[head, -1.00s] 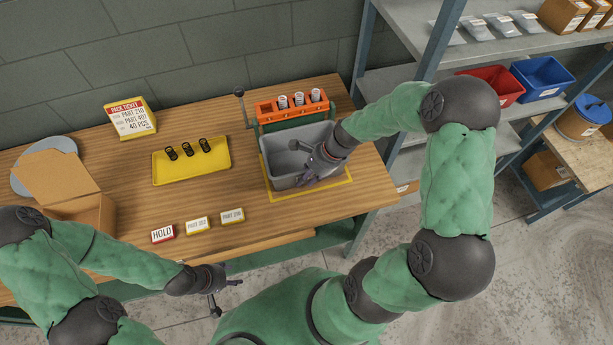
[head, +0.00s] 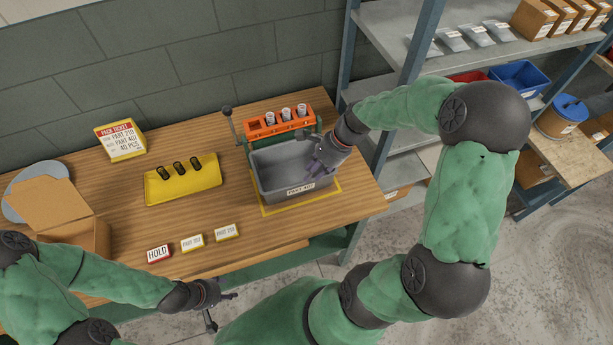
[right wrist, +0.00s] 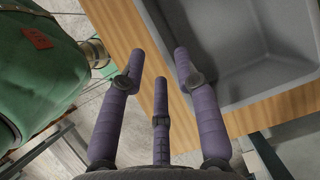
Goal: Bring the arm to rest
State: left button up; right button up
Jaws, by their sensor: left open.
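My right gripper (head: 314,164) is at the right side of the grey bin (head: 284,200), near its rim. In the right wrist view its purple fingers (right wrist: 160,65) are spread apart with nothing between them, and the empty-looking inside of the bin (right wrist: 235,45) lies to the right. Whether a finger touches the bin is unclear. My left gripper (head: 222,300) is open and empty in front of the bench's front edge, its fingers pointing right.
The bench (head: 110,185) holds a yellow tray (head: 200,185) with dark springs, an orange rack (head: 265,128), a cardboard box (head: 75,225), small label blocks (head: 192,243) and a pack ticket (head: 121,141). Shelving (head: 375,95) stands close on the right.

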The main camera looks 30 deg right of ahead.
jog(key=shift+s+d+r, duration=0.15)
jog(key=shift+d+r, duration=0.1)
jog(key=shift+r, duration=0.25)
